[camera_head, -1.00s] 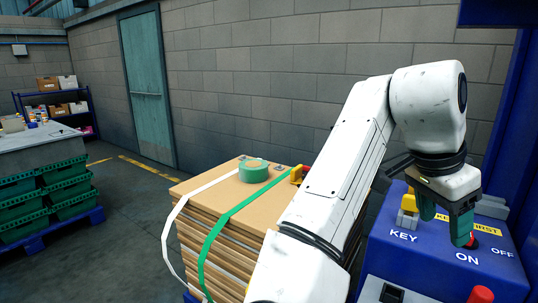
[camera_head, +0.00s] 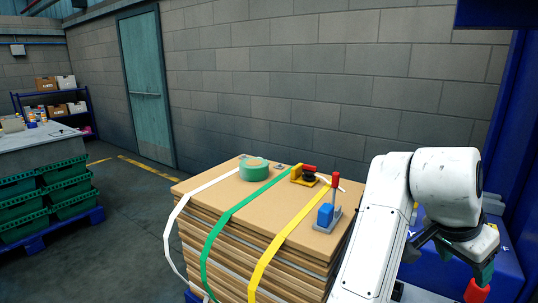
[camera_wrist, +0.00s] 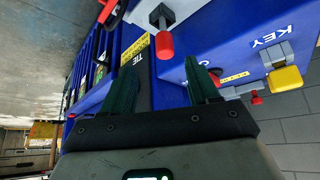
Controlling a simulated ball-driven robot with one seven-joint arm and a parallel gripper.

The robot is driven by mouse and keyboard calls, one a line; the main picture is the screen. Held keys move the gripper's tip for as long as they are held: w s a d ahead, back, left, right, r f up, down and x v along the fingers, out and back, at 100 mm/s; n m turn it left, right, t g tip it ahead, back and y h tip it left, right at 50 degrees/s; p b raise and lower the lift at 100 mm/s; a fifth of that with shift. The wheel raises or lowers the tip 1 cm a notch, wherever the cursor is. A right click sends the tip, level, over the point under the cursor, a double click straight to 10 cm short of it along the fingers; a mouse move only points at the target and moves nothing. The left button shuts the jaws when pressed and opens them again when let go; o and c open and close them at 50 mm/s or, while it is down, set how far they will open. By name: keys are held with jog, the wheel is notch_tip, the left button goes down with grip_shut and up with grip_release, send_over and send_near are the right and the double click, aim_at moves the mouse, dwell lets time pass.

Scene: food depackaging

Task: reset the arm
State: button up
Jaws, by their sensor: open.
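My white arm reaches in from the lower right of the head view. My gripper (camera_head: 466,270) hangs at its end, low over the blue machine panel (camera_head: 512,264). In the wrist view its two green fingers (camera_wrist: 165,90) stand apart with nothing between them, so it is open and empty. Beyond the fingertips is a red-capped lever (camera_wrist: 165,45) on the blue panel. A yellow key switch (camera_wrist: 284,79) beside the KEY label lies to the right. In the head view my arm hides most of the panel.
A stack of cardboard sheets (camera_head: 225,210) with white, green and yellow straps stands left of my arm. On it are a green tape roll (camera_head: 254,170), a yellow-red tool (camera_head: 304,175) and a blue tool with a red handle (camera_head: 327,214). Green crates (camera_head: 68,180) stand far left; floor between is clear.

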jog(key=s+d+f+n, duration=0.2)
jog(key=s+f+n, duration=0.15)
jog(key=f, duration=0.35)
jog(key=s+d+f+n+t, duration=0.1)
jog(key=s+f+n, duration=0.1)
jog(key=s+f, duration=0.35)
jog(key=s+d+f+n, duration=0.2)
jog(key=f+n, duration=0.1)
jog(key=f, duration=0.6)
jog(key=s+a+f+n+y, duration=0.1)
jog(key=s+a+f+y, duration=0.1)
jog(key=s, duration=0.4)
jog(key=s+a+f+n+g+y, duration=0.1)
jog(key=s+a+f+n+y, duration=0.1)
jog(key=s+a+f, duration=0.3)
jog(key=s+a+f+n+y, duration=0.1)
jog(key=s+a+f, duration=0.3)
jog(key=s, duration=0.4)
jog(key=shift+a+f+n+g+y, duration=0.15)
jog(key=shift+f+n+g+y, duration=0.3)
jog(key=shift+f, duration=0.45)
jog(key=shift+o, duration=0.5)
